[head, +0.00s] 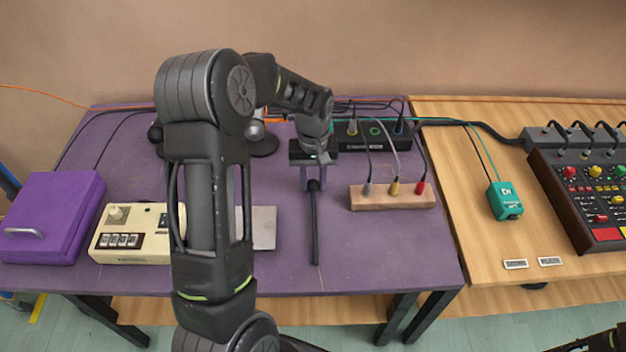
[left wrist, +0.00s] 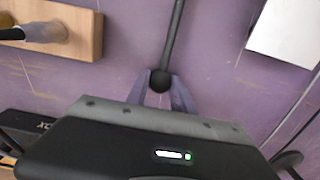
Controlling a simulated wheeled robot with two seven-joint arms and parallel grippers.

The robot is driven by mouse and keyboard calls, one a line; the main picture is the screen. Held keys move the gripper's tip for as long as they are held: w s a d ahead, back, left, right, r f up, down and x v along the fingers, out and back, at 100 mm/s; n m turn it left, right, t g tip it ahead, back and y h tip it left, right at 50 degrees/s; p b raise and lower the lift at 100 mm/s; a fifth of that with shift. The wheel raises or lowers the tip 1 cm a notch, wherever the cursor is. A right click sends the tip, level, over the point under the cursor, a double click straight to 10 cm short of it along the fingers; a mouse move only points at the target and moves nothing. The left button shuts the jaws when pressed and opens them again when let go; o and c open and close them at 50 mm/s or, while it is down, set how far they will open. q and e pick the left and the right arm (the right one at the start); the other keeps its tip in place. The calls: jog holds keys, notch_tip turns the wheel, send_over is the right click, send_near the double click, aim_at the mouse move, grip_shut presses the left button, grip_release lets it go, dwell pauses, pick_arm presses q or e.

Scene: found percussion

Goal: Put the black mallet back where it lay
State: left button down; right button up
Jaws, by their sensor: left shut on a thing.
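The black mallet shows in the head view as a thin dark handle (head: 315,235) that runs from my left gripper towards the front edge of the purple table (head: 375,255). My left gripper (head: 313,184) points down over the table and is shut on the mallet near its round head. In the left wrist view the black round head (left wrist: 160,80) sits between the two purple fingertips, and the handle (left wrist: 174,32) runs away to the top. I cannot tell whether the mallet touches the table. My right gripper is not clearly seen.
A wooden block (head: 383,198) with several plugs stands right of the mallet. A pale flat plate (head: 263,228) lies to its left. Further left are a cream drum box (head: 128,240) and a purple case (head: 50,215). A teal box (head: 505,201) lies on the wooden table.

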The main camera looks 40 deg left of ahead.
dwell(0.8)
pick_arm(q)
jog(key=c, duration=1)
grip_release()
notch_tip(320, 180, up, 8)
jog(key=shift+w+f+b, duration=0.1)
jog(key=shift+f+b, duration=0.05)
jog(key=shift+b, duration=0.35)
